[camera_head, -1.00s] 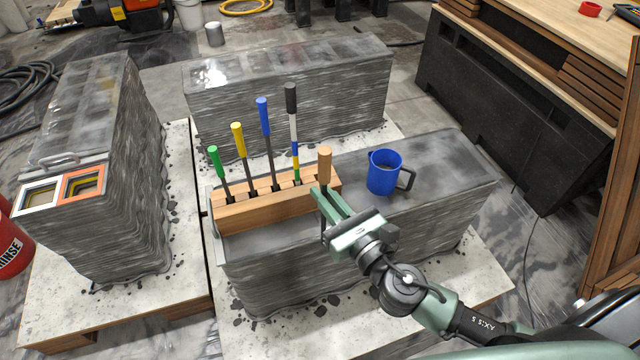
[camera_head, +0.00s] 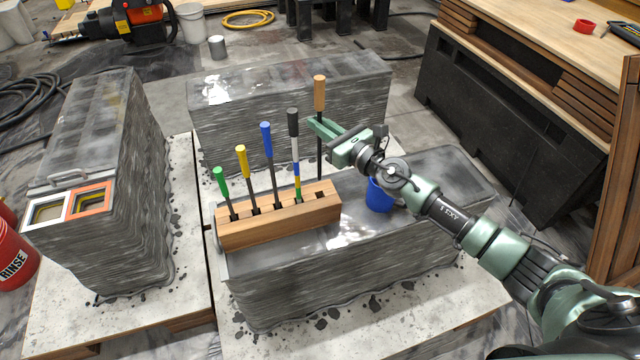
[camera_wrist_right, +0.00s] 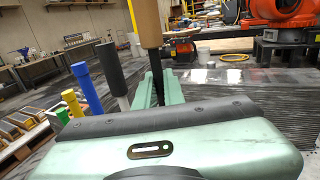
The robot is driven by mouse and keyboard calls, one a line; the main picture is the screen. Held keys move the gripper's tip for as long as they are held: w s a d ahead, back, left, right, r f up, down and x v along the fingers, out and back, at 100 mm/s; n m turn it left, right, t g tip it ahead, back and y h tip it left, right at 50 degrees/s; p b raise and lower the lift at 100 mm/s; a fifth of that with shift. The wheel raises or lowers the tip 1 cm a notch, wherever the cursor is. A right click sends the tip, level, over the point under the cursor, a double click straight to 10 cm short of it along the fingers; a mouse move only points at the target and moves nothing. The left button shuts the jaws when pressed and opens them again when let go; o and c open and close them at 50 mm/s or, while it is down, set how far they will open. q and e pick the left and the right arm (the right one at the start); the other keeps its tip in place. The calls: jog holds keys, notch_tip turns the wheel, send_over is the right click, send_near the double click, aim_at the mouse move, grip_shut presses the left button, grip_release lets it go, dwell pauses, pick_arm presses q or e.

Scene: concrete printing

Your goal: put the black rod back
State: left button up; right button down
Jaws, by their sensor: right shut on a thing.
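A wooden rack (camera_head: 280,224) stands on the layered grey block. It holds a rod with a black handle (camera_head: 293,122) and a white, blue, yellow and green striped shaft, upright at the right of the row. My right gripper (camera_head: 316,128) is shut on a tan-handled rod (camera_head: 319,92) with a dark shaft, holding it upright. Its lower end appears above the empty right-end slot. My left gripper is not in view.
Green (camera_head: 219,182), yellow (camera_head: 242,160) and blue (camera_head: 266,138) handled tools stand in the rack. A blue mug (camera_head: 379,197) stands right of it, partly hidden by my right arm. Other layered blocks stand behind (camera_head: 290,95) and at left (camera_head: 110,200).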

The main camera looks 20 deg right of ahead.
aim_at(320, 169)
notch_tip(320, 169, down, 10)
jog(key=b, duration=0.7)
jog(key=shift+f, duration=0.1)
notch_tip(320, 169, down, 5)
jog(key=b, duration=0.3)
jog(key=shift+w+r, duration=0.1)
jog(key=shift+r, duration=0.2)
jog(key=c, duration=1.9)
grip_release()
jog(key=shift+f+b, duration=0.2)
jog(key=shift+b, duration=0.15)
jog(key=shift+c, duration=0.2)
jog(key=o, duration=0.4)
